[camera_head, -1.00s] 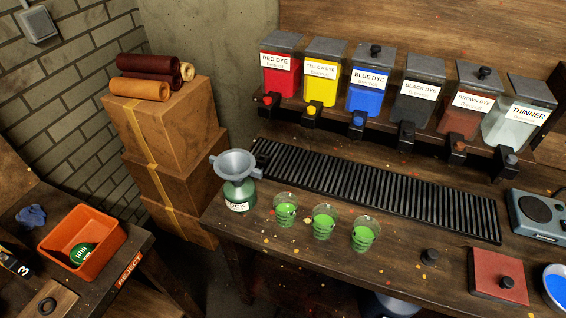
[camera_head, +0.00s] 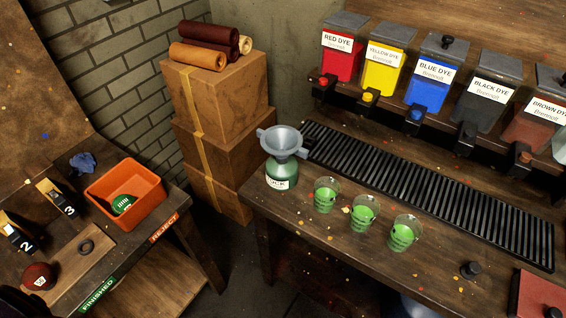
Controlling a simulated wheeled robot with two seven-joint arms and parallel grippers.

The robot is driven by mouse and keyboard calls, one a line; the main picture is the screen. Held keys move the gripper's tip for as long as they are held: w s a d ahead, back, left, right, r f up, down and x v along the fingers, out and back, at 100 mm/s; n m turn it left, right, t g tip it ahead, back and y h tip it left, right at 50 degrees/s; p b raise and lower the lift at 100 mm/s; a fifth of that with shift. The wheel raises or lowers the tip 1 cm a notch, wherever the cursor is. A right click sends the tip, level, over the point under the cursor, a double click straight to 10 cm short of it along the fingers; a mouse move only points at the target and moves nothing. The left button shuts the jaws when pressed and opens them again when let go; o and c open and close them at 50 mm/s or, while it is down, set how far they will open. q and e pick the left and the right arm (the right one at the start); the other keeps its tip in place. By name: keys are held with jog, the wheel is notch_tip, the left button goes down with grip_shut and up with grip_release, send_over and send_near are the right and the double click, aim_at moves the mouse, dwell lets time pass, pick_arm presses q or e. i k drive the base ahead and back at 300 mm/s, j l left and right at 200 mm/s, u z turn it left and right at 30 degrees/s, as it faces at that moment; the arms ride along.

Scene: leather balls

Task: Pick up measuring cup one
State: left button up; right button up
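Three clear measuring cups with green contents stand in a slanting row on the dye bench: a left cup (camera_head: 326,194), a middle cup (camera_head: 362,214) and a right cup (camera_head: 403,232). Any number marks on them are too small to read, so I cannot tell which is cup one. The cups are upright and apart from one another. Neither of my grippers shows in the head view.
A green jar (camera_head: 281,176) with a grey funnel (camera_head: 282,142) stands left of the cups. A black slatted grate (camera_head: 430,190) lies behind them, below the dye dispensers (camera_head: 430,78). An orange bin (camera_head: 128,190) stands on the left table.

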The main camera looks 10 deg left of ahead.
aim_at(327, 190)
jog(key=k+l, duration=0.65)
jog(key=l, duration=0.2)
